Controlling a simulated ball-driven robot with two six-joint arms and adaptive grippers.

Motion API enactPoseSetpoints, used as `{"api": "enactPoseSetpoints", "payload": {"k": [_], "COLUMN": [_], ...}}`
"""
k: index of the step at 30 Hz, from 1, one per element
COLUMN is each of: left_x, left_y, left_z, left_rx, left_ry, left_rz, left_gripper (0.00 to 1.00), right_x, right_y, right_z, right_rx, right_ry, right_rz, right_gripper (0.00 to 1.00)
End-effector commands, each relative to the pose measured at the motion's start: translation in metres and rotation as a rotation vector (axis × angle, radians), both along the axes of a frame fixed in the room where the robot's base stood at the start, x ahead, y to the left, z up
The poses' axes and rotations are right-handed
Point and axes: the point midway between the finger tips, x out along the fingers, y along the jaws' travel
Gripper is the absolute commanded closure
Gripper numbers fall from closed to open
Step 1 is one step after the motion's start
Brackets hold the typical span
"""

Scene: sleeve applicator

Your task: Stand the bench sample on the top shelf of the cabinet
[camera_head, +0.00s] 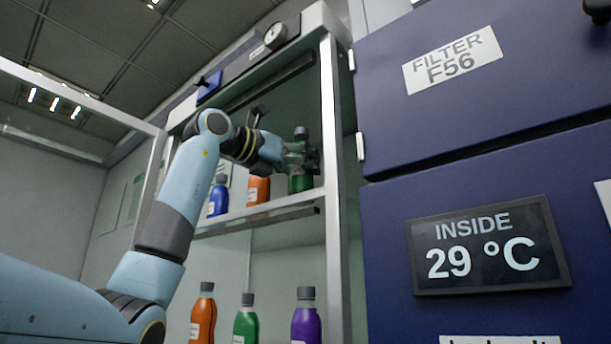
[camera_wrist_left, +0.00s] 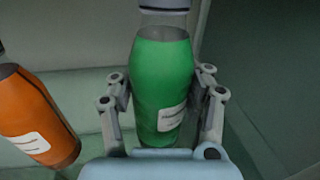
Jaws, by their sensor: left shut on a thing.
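A green bottle (camera_wrist_left: 162,85) with a grey cap and a white label fills the middle of the left wrist view, between the two fingers. My left gripper (camera_head: 300,158) is shut around this green bottle, which also shows in the head view (camera_head: 301,183). It holds the bottle upright at the right end of the cabinet's top shelf (camera_head: 262,212). The fingers hide part of the bottle in the head view. I cannot tell whether its base touches the shelf. My right gripper is not in view.
An orange bottle (camera_head: 259,190) and a blue bottle (camera_head: 218,197) stand left of the green one on the top shelf. Orange (camera_head: 203,316), green (camera_head: 245,323) and purple (camera_head: 306,322) bottles stand lower down. The cabinet's right post (camera_head: 334,180) is close beside the gripper. An open glass door frame (camera_head: 150,190) is at left.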

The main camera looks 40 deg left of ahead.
Motion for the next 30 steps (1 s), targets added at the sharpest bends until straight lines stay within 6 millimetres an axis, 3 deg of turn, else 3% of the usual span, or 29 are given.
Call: {"api": "enactPoseSetpoints", "payload": {"k": [3,6,17,18,24,30], "left_x": [0.000,0.002,0.002,0.003,0.003,0.003], "left_y": [0.000,-0.003,-0.003,-0.003,-0.003,-0.003], "left_z": [-0.020,-0.022,-0.028,-0.028,-0.027,-0.027], "left_rx": [0.002,0.000,0.000,-0.001,-0.001,-0.001], "left_ry": [0.004,0.001,-0.001,0.001,0.001,0.001], "left_rz": [0.001,-0.001,-0.001,-0.001,-0.001,-0.001], "left_gripper": [1.00,1.00,1.00,0.53,0.27,0.26], "right_x": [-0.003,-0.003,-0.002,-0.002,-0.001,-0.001], "right_y": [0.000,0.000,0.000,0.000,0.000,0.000], "right_z": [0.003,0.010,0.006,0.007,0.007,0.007], "right_rx": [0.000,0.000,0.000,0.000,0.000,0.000], "right_ry": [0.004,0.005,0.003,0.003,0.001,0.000], "right_rz": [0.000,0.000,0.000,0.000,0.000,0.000], "right_gripper": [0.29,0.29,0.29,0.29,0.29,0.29]}}
